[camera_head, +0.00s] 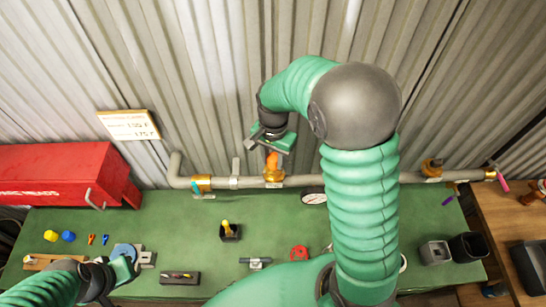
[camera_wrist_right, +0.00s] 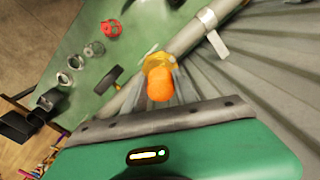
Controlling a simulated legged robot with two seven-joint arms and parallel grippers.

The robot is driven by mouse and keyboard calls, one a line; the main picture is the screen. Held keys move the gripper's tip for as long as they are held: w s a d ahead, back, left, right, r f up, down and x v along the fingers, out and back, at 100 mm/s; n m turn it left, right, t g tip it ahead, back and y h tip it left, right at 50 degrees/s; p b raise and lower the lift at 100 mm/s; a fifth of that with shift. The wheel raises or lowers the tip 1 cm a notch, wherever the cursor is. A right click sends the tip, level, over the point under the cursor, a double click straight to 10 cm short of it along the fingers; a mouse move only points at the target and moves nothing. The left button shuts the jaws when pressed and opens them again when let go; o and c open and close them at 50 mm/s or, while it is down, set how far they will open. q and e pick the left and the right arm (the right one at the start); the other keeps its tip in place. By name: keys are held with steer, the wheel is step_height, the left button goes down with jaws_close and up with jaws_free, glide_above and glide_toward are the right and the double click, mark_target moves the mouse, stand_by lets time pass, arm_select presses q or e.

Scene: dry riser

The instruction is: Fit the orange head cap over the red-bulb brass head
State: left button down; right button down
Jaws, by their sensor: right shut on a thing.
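The orange head cap (camera_head: 272,160) is at the brass fitting (camera_head: 273,176) on the grey wall pipe. My right gripper (camera_head: 275,146) reaches down from above and is shut on the cap. In the right wrist view the orange cap (camera_wrist_right: 160,86) lies in line with the brass fitting (camera_wrist_right: 157,63), its rounded end towards my gripper. The red bulb does not show, and I cannot tell how far the cap covers the head. My left gripper (camera_head: 122,268) is low at the left by a blue disc (camera_head: 124,253); its jaws are unclear.
The pipe (camera_head: 230,182) runs along the corrugated wall behind the green bench (camera_head: 200,220). A red box (camera_head: 60,175) stands at the left. A wooden table is at right.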

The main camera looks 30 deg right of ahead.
steer(key=shift+f+b, duration=0.55)
steer(key=shift+f, duration=0.45)
steer(key=c, duration=0.9)
jaws_free()
step_height(320, 180, up, 17)
steer(key=b, duration=0.2)
steer(key=shift+b, duration=0.4)
steer(key=shift+f, duration=0.15)
